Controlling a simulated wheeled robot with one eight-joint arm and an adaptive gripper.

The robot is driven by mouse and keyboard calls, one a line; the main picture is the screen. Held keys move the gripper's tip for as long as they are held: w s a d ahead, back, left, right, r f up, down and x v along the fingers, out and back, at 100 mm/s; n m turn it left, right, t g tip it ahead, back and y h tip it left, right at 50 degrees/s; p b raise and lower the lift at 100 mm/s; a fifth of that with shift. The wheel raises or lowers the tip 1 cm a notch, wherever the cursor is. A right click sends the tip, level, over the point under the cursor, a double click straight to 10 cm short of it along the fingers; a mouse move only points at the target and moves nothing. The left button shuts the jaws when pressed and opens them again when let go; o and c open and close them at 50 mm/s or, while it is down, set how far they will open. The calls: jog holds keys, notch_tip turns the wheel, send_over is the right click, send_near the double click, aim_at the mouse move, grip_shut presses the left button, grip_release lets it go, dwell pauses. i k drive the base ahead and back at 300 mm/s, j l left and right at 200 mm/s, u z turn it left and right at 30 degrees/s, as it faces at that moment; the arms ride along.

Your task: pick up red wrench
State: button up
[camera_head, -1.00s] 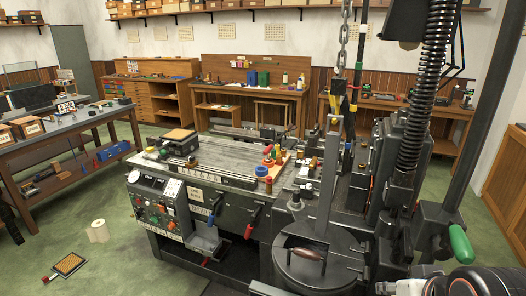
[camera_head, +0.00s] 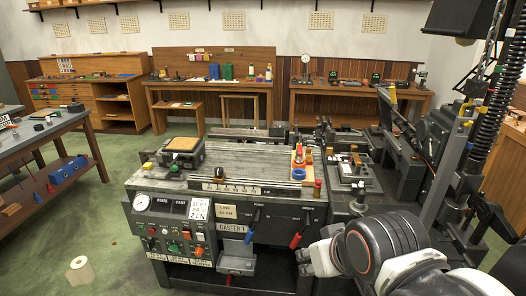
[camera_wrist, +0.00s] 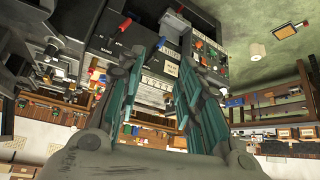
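I cannot pick out a red wrench with certainty in either current view. A red-handled lever (camera_head: 296,240) hangs on the front of the type caster, and small red parts (camera_head: 298,157) sit on its top at the right; neither shows clearly as a wrench. My gripper (camera_wrist: 160,62) is open in the wrist view, its two fingers apart with nothing between them. It points toward the caster front, which appears upside down there. In the head view my arm enters at the lower right, in front of the caster; the fingertips cannot be made out.
The type caster (camera_head: 235,192) fills the middle, with a tall column at its right. A workbench (camera_head: 48,137) stands at the left. Shelves and benches (camera_head: 212,85) line the back wall. A paper roll (camera_head: 80,271) stands on the open green floor at the lower left.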

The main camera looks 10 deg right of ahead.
aim_at(298, 161)
jog(key=i+j, duration=0.25)
jog(key=i, duration=0.15)
jog(key=i+j+u, duration=0.15)
jog(key=i, duration=0.25)
jog(key=i+j, duration=0.25)
jog(key=i, duration=0.15)
jog(key=i+l, duration=0.75)
jog(key=i, duration=0.15)
jog(key=i+u, duration=0.15)
